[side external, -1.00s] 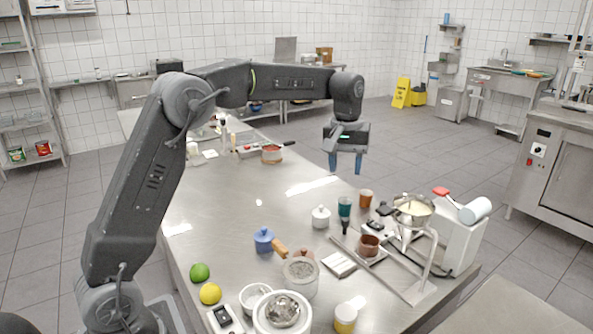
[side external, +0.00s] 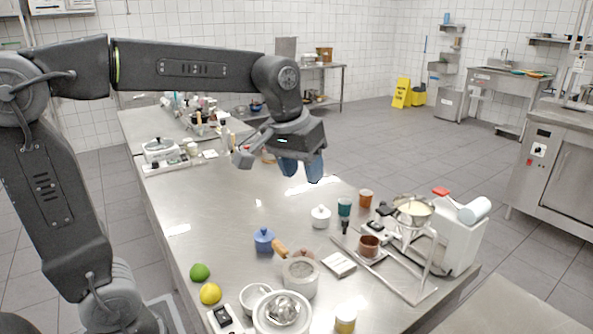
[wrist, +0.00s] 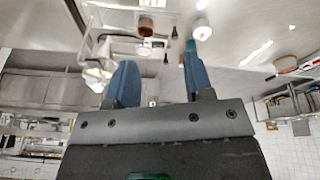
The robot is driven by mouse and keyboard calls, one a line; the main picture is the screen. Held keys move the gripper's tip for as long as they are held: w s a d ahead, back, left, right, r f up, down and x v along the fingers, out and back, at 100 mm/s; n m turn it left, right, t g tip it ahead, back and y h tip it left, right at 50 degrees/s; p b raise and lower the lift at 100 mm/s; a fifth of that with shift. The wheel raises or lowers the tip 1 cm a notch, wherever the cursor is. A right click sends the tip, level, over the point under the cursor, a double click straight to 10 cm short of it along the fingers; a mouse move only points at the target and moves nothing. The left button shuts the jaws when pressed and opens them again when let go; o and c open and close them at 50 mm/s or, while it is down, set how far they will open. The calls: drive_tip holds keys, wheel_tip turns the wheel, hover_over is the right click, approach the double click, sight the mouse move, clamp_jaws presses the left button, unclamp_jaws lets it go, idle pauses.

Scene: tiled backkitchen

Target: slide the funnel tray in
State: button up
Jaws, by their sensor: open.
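A metal stand (side external: 430,258) at the right of the steel table carries a round funnel-like bowl (side external: 413,208) with pale contents. A brown cup (side external: 369,246) sits low at the stand's left side. I cannot tell which part is the sliding tray. In the wrist view the stand (wrist: 90,38), the bowl (wrist: 97,74) and the brown cup (wrist: 146,25) show beyond the fingers. My gripper (side external: 301,171) is open and empty, with blue fingers above the table, left of and apart from the stand. Its fingers also show in the wrist view (wrist: 157,70).
The table's left middle is clear.

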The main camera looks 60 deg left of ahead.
drive_tip(key=shift+s+d, duration=0.15)
drive_tip(key=shift+s, duration=0.5)
